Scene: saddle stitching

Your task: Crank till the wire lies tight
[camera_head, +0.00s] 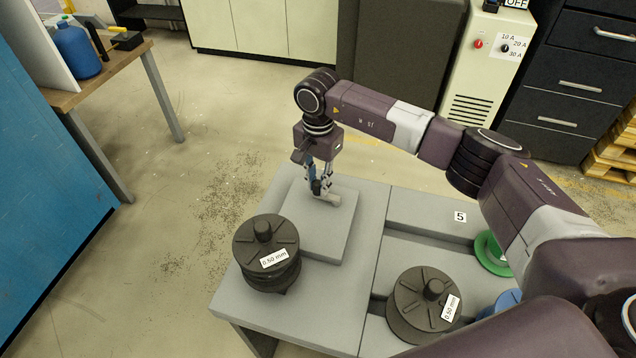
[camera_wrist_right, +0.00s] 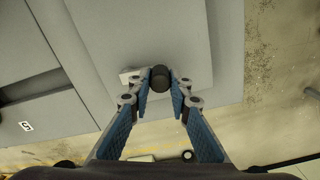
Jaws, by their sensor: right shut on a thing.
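A small light grey crank arm (camera_head: 328,198) lies on top of the raised grey block (camera_head: 305,240) at the back of the bench. In the right wrist view, a dark round knob (camera_wrist_right: 160,76) stands between my fingertips, with the pale end of the crank arm (camera_wrist_right: 128,77) beside it. My right gripper (camera_head: 317,186) points down at the crank and is shut on the knob; it also shows in the right wrist view (camera_wrist_right: 160,95). A black spool (camera_head: 265,247) labelled 0.50 mm stands in front of the block. I cannot make out any wire. My left gripper is not in view.
Another black 0.50 mm spool (camera_head: 415,310) sits in the bench's right part, near a green spool (camera_head: 490,255) and a partly hidden blue one (camera_head: 507,300). My right arm spans above them. A side table (camera_head: 110,65) holds a blue jug (camera_head: 76,50). Floor left of the bench is clear.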

